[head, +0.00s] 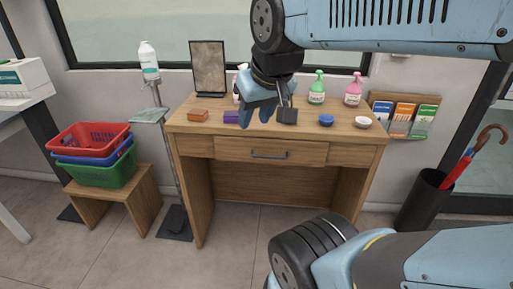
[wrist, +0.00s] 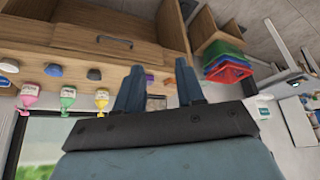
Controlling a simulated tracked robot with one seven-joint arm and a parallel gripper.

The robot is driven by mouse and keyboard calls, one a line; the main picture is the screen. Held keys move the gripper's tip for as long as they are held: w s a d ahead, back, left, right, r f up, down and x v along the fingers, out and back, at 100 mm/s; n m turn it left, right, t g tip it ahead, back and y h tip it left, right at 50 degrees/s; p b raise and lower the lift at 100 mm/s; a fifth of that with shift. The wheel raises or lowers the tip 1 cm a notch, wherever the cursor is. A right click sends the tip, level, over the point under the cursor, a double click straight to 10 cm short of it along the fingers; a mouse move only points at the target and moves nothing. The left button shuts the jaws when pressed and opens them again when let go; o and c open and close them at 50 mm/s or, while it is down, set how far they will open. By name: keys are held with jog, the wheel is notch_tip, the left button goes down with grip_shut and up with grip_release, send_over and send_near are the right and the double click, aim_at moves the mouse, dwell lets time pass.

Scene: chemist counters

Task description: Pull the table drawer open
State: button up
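The wooden table (head: 190,126) stands against the wall in the head view. Its drawer (head: 310,153) is in the middle of the front and looks shut, flush with the frame. A dark bar handle (head: 270,156) is on the drawer front. In the wrist view, which is turned over, the drawer (wrist: 88,28) and its handle (wrist: 113,41) show at the upper left. My gripper (head: 256,113) is above the tabletop in the head picture, apart from the handle. In the wrist view its two fingers (wrist: 159,80) are spread with nothing between them.
Stacked baskets (head: 92,150) sit left; an umbrella stand (head: 424,198) stands right.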

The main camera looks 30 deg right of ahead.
jog(key=w+d+f+n+g, duration=0.1)
jog(key=w+d+f+n, duration=0.2)
jog(key=w, duration=0.5)
jog(key=n+g+h, duration=0.1)
jog(key=n+g, duration=0.2)
jog(key=n, duration=0.5)
send_over(269, 151)
jog(key=s+a, duration=0.4)
jog(key=s, duration=0.1)
notch_tip(269, 151, down, 16)
jog(key=f, duration=0.5)
jog(key=w+d+f, duration=0.1)
jog(key=f, duration=0.7)
jog(key=shift+w+d+f, duration=0.15)
jog(key=shift+w+d, duration=0.25)
jog(key=shift+c, duration=0.4)
grip_shut()
